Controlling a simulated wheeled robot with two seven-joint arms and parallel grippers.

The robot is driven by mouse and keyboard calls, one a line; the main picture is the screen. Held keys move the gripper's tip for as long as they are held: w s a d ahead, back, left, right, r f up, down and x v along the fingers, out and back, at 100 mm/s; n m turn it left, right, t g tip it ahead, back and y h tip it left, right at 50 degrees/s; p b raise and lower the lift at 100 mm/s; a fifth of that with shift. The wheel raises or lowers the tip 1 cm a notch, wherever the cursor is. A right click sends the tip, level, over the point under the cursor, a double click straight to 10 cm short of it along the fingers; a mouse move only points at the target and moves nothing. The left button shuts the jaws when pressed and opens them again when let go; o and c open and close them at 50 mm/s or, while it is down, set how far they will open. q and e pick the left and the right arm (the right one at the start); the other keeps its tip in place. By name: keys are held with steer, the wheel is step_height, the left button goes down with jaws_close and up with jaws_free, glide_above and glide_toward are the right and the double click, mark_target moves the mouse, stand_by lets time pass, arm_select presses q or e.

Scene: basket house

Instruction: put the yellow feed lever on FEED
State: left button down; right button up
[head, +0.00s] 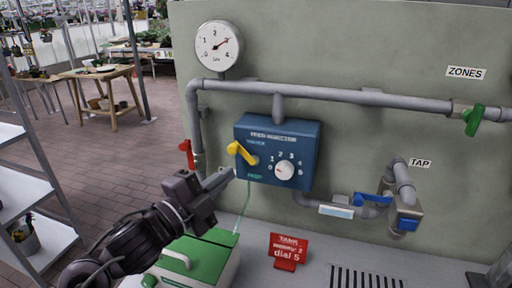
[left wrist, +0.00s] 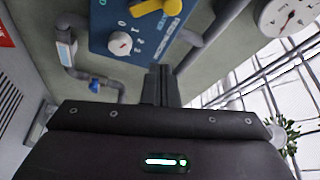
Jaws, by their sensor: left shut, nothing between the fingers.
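The yellow feed lever (head: 241,152) is on the left side of the blue feed injector box (head: 305,148). Its handle points left and slightly up from its pivot, between a small upper label and a lower label too small to read surely. My left gripper (head: 229,175) is shut and empty, with its tips just below and left of the lever, seemingly apart from it. In the left wrist view, the shut fingers (left wrist: 160,85) point toward the box (left wrist: 112,22), and the yellow lever (left wrist: 158,6) is at the top edge. My right gripper is not in view.
A white numbered dial (head: 285,170) sits right of the lever. A red valve handle (head: 187,153) is left of the box. A green-lidded container (head: 200,256) and red sign (head: 288,250) stand below. Pipes, a gauge (head: 219,46), and blue (head: 372,199) and green (head: 474,120) handles surround it.

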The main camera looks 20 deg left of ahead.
mark_target(243, 155)
arm_select(q)
steer(key=r+p+x, duration=0.1)
steer(key=p+x, duration=0.3)
steer(key=x, duration=0.5)
steer(key=a+p, duration=0.1)
steer(key=a, duration=0.1)
steer(key=a+f+p, duration=0.1)
steer(key=shift+s+a+f, duration=0.1)
steer(key=shift+a+f, duration=0.05)
steer(key=shift+a, duration=0.25)
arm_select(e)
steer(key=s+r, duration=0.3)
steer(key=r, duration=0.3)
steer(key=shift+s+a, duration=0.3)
